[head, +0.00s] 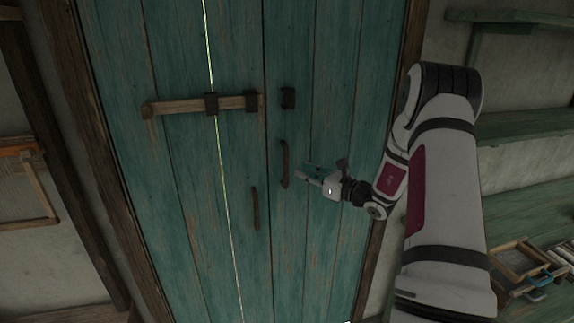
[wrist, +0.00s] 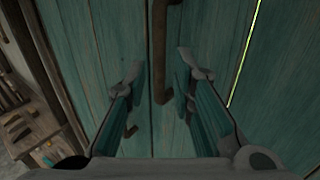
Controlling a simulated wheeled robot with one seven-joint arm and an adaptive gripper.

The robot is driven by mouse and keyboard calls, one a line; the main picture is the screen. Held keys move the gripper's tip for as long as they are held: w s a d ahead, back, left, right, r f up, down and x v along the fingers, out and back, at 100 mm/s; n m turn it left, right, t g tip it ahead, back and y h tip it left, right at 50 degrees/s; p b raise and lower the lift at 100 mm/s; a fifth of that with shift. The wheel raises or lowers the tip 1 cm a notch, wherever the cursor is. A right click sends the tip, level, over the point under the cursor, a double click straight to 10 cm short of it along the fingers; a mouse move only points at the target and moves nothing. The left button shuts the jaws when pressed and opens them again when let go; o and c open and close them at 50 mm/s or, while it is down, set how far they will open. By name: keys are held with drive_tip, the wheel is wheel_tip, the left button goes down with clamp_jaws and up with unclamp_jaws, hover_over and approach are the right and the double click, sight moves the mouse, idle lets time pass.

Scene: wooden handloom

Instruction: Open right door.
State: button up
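The teal plank doors fill the middle of the head view and look closed. The right door (head: 325,125) carries a dark upright handle (head: 285,163). The left door (head: 180,180) has a similar, lower handle (head: 255,208), seen in the wrist view as the long bar (wrist: 162,60). My gripper (head: 304,172) is open and empty, just right of the right door's handle and apart from it. In the wrist view, with the picture seemingly turned over, my fingers (wrist: 157,75) are spread, and the end of the right handle (wrist: 130,131) shows low between them.
A wooden bar (head: 178,106) sits in brackets on the left door and ends short of the dark bracket (head: 288,98) on the right door. Shelves (head: 525,125) stand at the right, with a tray of small items (head: 518,262) low down.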

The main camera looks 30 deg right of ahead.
hover_over(286, 183)
drive_tip(key=shift+w+d+p, duration=0.25)
drive_tip(key=shift+w+p, duration=0.05)
drive_tip(key=shift+w, duration=0.05)
clamp_jaws()
